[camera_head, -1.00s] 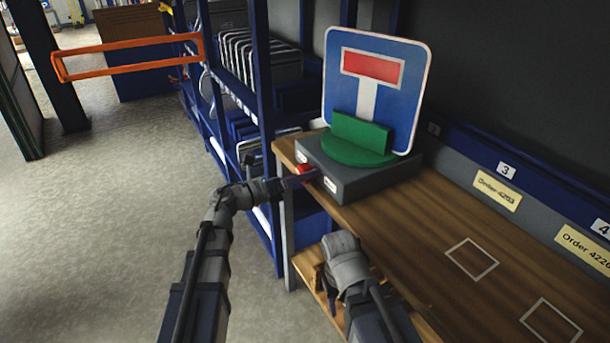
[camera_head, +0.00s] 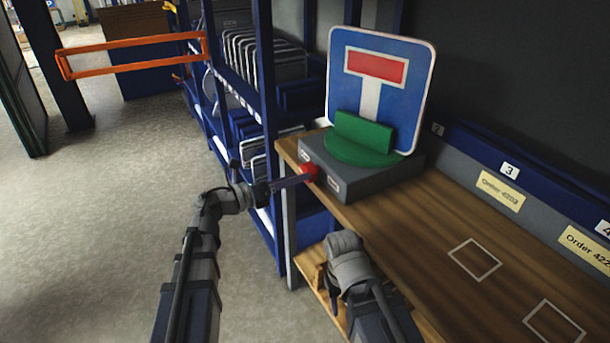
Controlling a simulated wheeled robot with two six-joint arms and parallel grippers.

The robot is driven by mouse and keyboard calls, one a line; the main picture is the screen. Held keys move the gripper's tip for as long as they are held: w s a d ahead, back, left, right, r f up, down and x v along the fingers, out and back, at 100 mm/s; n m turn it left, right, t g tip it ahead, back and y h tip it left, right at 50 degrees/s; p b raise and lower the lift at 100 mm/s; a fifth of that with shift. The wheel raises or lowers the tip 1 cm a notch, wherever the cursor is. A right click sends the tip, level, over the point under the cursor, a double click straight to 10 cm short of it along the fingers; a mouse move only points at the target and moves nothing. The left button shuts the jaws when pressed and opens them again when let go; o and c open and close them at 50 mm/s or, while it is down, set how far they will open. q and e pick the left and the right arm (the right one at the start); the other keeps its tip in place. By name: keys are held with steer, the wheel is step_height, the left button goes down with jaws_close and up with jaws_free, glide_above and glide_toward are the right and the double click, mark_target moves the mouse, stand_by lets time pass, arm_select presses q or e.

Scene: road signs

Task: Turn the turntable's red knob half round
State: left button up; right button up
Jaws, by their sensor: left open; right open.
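The turntable is a grey box (camera_head: 362,187) with a green disc and block (camera_head: 363,140) on top, at the far end of the wooden bench. A blue sign (camera_head: 380,88) with a white stem and red bar stands upright on it. The red knob (camera_head: 309,171) is on the box's left front face. My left gripper (camera_head: 300,179) is open, its fingers pointing right with the tips close to the knob. I cannot tell whether they touch it. My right gripper (camera_head: 332,297) is open and low beside the bench's front edge, away from the turntable; its fingers are partly hidden.
The wooden bench (camera_head: 425,232) has empty outlined squares and is clear in front of the turntable. Blue shelving (camera_head: 268,130) with stacked signs stands behind my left arm. An orange barrier (camera_head: 130,57) is at the back left. The floor at left is free.

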mark_target(309, 166)
arm_select(q)
steer(key=v, duration=0.3)
steer(key=shift+s+a, duration=0.15)
steer(key=shift+a, duration=0.05)
steer(key=shift+w+d+r+m+t+y+p, duration=0.15)
steer(key=shift+w+d+m+t, duration=0.1)
steer(key=shift+w+d+m, duration=0.65)
steer(key=shift+w+d+r+m+t+y+p, duration=0.15)
steer(key=shift+w+d+m, duration=0.4)
steer(key=shift+d, duration=0.6)
steer(key=shift+w+d+r+m+t+y, duration=0.1)
steer(key=shift+w+d+m+t+y, duration=0.15)
steer(key=shift+w+d+m, duration=0.65)
steer(key=shift+s+d, duration=0.1)
steer(key=shift+s, duration=0.1)
steer(key=shift+c, duration=0.4)
